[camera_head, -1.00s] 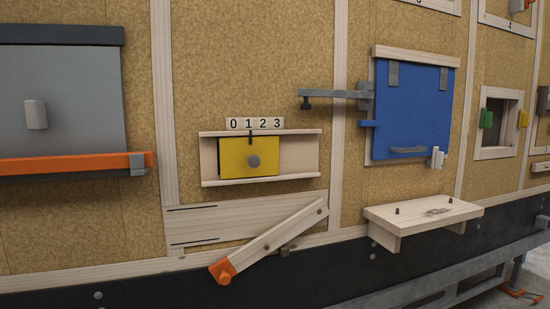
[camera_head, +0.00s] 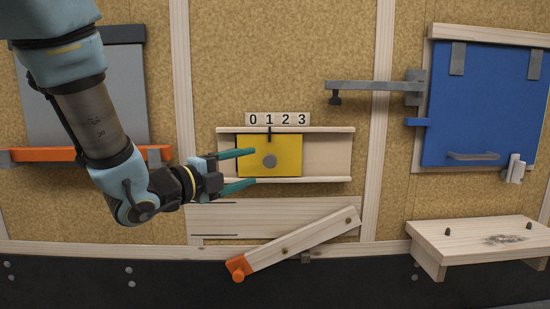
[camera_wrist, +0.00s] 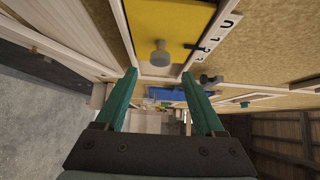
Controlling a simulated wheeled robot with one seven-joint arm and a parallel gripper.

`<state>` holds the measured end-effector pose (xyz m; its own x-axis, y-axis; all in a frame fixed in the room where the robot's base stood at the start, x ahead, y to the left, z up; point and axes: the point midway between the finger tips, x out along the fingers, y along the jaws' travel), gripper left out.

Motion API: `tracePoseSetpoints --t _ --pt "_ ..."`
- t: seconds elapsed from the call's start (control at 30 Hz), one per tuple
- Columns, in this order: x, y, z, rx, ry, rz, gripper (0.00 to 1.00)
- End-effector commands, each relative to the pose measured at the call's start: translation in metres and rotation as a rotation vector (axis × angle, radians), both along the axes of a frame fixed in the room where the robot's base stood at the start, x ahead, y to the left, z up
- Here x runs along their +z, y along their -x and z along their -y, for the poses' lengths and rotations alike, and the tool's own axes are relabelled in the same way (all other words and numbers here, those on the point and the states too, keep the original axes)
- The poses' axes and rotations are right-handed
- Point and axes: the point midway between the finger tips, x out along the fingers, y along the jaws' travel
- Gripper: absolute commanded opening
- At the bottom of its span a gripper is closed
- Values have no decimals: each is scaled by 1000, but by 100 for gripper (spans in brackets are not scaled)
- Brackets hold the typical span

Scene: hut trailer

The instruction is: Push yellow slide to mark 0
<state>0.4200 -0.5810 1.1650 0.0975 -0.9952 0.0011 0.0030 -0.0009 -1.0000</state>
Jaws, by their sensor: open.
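The yellow slide (camera_head: 288,146) sits in a wooden frame with rails above and below. Its black pointer stands at mark 1 on the number strip (camera_head: 278,119), which reads 0, 1, 2, 3. A round grey knob (camera_head: 269,160) sticks out of the slide. My gripper (camera_head: 252,168) is open and empty, its teal fingers pointing right, just left of the knob in the head view. In the wrist view the slide (camera_wrist: 165,20) and knob (camera_wrist: 160,56) show just beyond the open fingertips (camera_wrist: 160,75). I cannot tell whether a finger touches the slide.
A wooden bar with an orange end (camera_head: 238,268) slants below the slide. A blue door (camera_head: 480,110) with a grey latch arm (camera_head: 372,87) is at right, above a small wooden shelf (camera_head: 485,243). A grey panel with an orange bar (camera_head: 40,155) is behind my arm.

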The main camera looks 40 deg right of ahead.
Motion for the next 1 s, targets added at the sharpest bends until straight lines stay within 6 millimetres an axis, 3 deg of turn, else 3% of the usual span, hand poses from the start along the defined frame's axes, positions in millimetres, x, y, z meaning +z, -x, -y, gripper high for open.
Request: tracePoseSetpoints --t 0.2,0.4,0.83,1.0 --pt "3 -4 43 -2 -3 -2 71" --pt "2 -7 70 0 -2 -1 71" --pt "0 -9 81 2 -1 -3 71" --pt "0 -9 80 2 -1 -3 54"
